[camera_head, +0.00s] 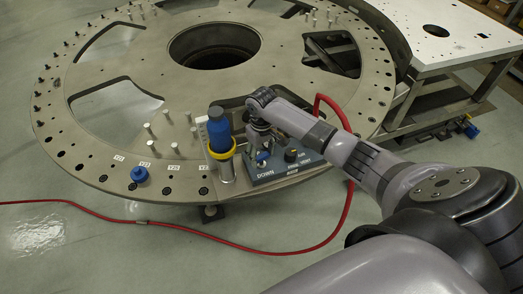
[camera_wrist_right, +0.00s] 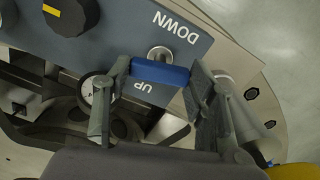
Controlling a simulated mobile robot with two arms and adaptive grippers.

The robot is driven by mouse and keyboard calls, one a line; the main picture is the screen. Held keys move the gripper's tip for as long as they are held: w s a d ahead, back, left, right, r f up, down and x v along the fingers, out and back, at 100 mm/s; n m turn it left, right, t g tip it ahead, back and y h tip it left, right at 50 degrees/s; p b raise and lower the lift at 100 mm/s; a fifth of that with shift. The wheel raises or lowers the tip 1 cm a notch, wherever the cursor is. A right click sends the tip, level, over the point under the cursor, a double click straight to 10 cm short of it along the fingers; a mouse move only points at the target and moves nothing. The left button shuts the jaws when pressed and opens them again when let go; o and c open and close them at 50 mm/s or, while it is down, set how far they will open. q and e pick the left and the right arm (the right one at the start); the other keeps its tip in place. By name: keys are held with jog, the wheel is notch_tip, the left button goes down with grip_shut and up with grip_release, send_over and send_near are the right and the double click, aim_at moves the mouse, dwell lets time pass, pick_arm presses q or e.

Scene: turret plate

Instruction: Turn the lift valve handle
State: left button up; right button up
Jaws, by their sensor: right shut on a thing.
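The lift valve handle (camera_wrist_right: 160,73) is a small blue bar on a grey control panel (camera_wrist_right: 185,45), between the words DOWN and UP. In the head view the panel (camera_head: 285,172) sits at the front rim of the round turret plate, and a bit of the blue handle (camera_head: 263,157) shows under my gripper. My right gripper (camera_head: 263,148) reaches down to the panel from the right. In the right wrist view its two fingers (camera_wrist_right: 159,75) are at either end of the handle, shut on it. My left gripper is in neither view.
A blue tool (camera_head: 218,130) stands in a yellow ring holder (camera_head: 221,151) just left of the panel. A black knob with a yellow mark (camera_wrist_right: 68,16) is on the panel. A red hose (camera_head: 345,210) runs past it on the floor. Upright pins stand on the turret plate (camera_head: 140,60).

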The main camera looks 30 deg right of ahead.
aim_at(261, 156)
jog(key=shift+r+m, duration=0.1)
jog(key=shift+m, duration=1.3)
jog(key=shift+w+m, duration=0.1)
jog(key=shift+m, duration=0.2)
jog(key=o, duration=1.1)
jog(key=shift+o, duration=0.2)
notch_tip(261, 156, up, 12)
